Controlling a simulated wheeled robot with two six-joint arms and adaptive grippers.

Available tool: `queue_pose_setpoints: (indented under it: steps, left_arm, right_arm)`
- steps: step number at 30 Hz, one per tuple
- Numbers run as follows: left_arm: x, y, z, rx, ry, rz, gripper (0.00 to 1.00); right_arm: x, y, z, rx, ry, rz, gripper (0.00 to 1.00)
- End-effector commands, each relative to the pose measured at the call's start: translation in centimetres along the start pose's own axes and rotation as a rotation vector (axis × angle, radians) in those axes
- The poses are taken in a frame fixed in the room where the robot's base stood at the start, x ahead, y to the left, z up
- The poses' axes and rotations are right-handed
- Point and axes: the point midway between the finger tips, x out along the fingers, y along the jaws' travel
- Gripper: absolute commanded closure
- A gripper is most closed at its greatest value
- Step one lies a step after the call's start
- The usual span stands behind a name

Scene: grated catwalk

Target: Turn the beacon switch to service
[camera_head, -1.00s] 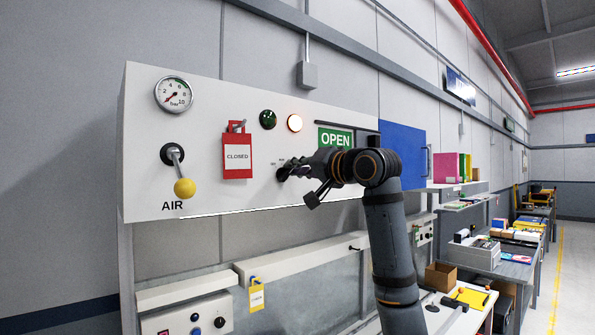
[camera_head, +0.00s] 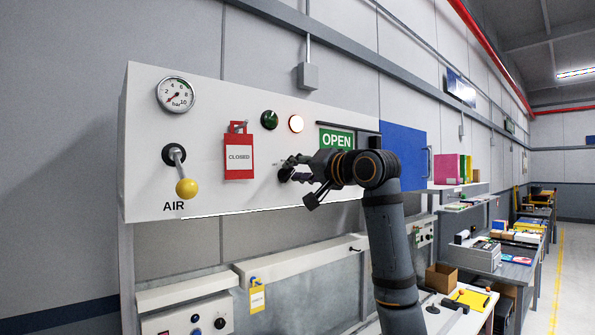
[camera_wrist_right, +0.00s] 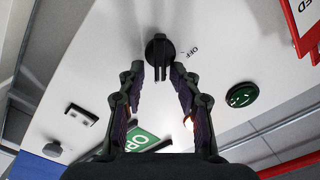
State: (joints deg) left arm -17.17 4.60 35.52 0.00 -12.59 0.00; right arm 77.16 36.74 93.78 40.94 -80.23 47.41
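The beacon switch is a black rotary knob (camera_head: 285,174) on the white panel (camera_head: 210,195). In the right wrist view the knob (camera_wrist_right: 159,48) shows its raised grip bar, with the word OFF beside it. I cannot tell which position it points to. My right gripper (camera_head: 292,168) is at the knob in the head view. In the wrist view the gripper (camera_wrist_right: 157,72) is open, its fingertips apart on either side of the bar's end, with gaps visible. A lit round lamp (camera_head: 296,124) glows above the knob. My left gripper is not in view.
A red CLOSED tag (camera_head: 238,158) hangs left of the knob, beside a dark green lamp (camera_head: 269,119). The AIR lever (camera_head: 186,187) with a yellow ball is further left. A green OPEN sign (camera_head: 336,139) and a blue panel (camera_head: 404,148) are at right.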

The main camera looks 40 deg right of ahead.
Motion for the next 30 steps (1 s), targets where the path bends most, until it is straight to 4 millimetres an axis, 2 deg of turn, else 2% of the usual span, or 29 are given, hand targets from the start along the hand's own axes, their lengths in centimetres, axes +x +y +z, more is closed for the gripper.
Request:
queue_pose_setpoints:
  steps: [5,12,18,24,30]
  left_arm:
    - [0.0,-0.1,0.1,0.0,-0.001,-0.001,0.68]
    - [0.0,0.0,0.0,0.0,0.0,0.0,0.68]
    - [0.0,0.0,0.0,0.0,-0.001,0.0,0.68]
    - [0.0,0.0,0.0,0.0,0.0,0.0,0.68]
    - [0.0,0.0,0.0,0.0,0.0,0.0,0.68]
  right_arm:
    - [-1.4,0.1,-0.2,-0.003,0.005,0.001,0.66]
    - [-7.3,0.1,-0.2,-0.007,0.008,0.006,0.66]
    - [-10.7,0.1,-0.1,-0.004,0.004,0.005,0.66]
    - [-11.9,0.0,0.1,-0.002,0.0,0.002,0.66]
    - [-12.1,-0.1,0.1,0.0,-0.001,-0.001,0.66]
